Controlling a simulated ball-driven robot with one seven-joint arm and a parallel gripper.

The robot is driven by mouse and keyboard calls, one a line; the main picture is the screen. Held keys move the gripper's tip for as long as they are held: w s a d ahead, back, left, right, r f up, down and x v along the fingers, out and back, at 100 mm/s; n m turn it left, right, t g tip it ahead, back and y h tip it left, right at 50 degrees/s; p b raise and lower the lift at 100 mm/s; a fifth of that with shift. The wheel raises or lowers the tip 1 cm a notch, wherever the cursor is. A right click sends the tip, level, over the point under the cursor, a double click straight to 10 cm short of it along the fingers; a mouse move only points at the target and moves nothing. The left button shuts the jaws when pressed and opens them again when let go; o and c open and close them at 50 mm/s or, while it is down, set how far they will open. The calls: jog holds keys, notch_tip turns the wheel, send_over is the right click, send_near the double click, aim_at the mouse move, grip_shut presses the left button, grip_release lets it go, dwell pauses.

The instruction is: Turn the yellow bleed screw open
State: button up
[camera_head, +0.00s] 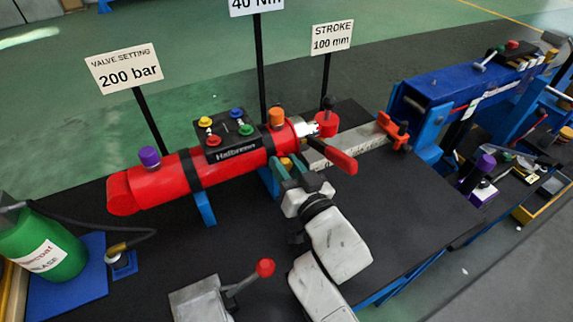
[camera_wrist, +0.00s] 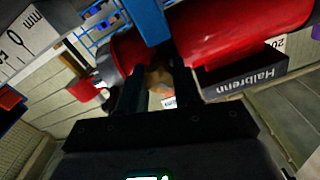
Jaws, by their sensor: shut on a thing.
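A red cylinder (camera_head: 165,184) marked Halbrenn lies across the dark bench; its red body also shows in the wrist view (camera_wrist: 235,35). A small yellow screw (camera_head: 286,163) sits low at the cylinder's right end. In the wrist view a brownish-yellow piece (camera_wrist: 158,78) shows between my dark fingers. My gripper (camera_head: 287,168) reaches the screw from the front and is shut on it; the same fingers show in the wrist view (camera_wrist: 158,92). The fingers hide much of the screw, and I cannot tell how far it is turned.
A red lever handle (camera_head: 335,155) sticks out just right of my gripper. A black block (camera_head: 228,138) with coloured knobs tops the cylinder. A red-balled lever (camera_head: 264,268) stands in front. A green canister (camera_head: 42,245) stands left. The dark bench is clear right of my arm.

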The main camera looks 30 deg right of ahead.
jog(key=n, duration=0.4)
jog(key=shift+n+p, duration=0.3)
jog(key=shift+p, duration=0.05)
jog(key=n, duration=0.3)
jog(key=shift+a+n+p, duration=0.1)
jog(key=shift+n+p, duration=0.3)
jog(key=n, duration=0.3)
jog(key=shift+p, duration=0.4)
jog(key=shift+f+n+p, duration=0.1)
jog(key=shift+n+p, duration=0.25)
jog(key=shift+n, duration=1.55)
jog(key=o, duration=1)
jog(key=shift+c, duration=0.2)
jog(key=shift+o, duration=0.5)
jog(key=shift+s, duration=0.1)
jog(key=shift+f, duration=0.15)
